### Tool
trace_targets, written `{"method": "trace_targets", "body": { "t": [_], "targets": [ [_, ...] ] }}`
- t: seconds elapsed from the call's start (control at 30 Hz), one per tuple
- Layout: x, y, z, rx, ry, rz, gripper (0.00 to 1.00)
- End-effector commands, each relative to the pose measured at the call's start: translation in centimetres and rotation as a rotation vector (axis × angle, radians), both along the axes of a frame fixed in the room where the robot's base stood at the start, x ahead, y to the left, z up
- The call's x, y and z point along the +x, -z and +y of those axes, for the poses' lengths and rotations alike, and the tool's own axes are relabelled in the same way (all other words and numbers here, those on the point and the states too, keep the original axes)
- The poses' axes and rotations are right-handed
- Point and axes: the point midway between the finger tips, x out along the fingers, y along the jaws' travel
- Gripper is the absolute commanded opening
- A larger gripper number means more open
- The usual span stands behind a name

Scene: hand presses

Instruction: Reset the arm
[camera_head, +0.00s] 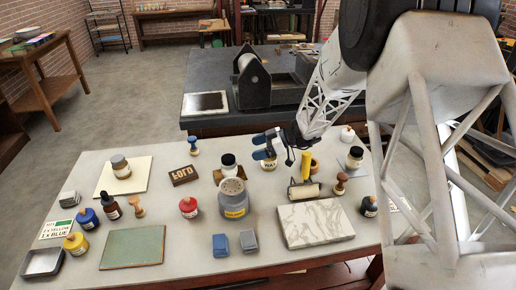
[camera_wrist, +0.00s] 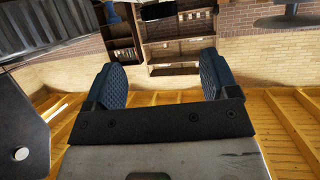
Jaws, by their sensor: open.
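My gripper (camera_head: 262,146) hangs over the far middle part of the table, its blue fingers pointing left in the head view. In the wrist view the two blue ribbed finger pads (camera_wrist: 160,85) stand wide apart with nothing between them. My white lattice arm comes in from the right and hides part of the table there. A small jar with a pale label (camera_head: 269,163) shows just below the fingers; whether it is touched is hard to tell, but the space between the pads looks empty.
The white table (camera_head: 165,225) holds a marble slab (camera_head: 315,223), a grey tub (camera_head: 234,199), a yellow-handled roller (camera_head: 304,180), a green board (camera_head: 133,248), a grey tray (camera_head: 42,263) and several ink bottles. A press (camera_head: 252,82) stands on the dark bench behind.

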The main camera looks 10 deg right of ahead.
Motion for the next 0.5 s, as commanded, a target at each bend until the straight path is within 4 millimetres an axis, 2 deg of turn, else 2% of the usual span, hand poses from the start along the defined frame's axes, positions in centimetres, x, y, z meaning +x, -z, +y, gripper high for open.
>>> {"method": "trace_targets", "body": {
  "t": [0.27,0.37,0.5],
  "targets": [
    [-0.2,-0.4,0.1,-0.006,-0.001,0.009,0.80],
    [-0.7,-1.3,0.2,-0.018,-0.001,0.031,0.80],
    [-2.1,-3.5,0.6,-0.056,0.003,0.088,0.80]
  ]
}}
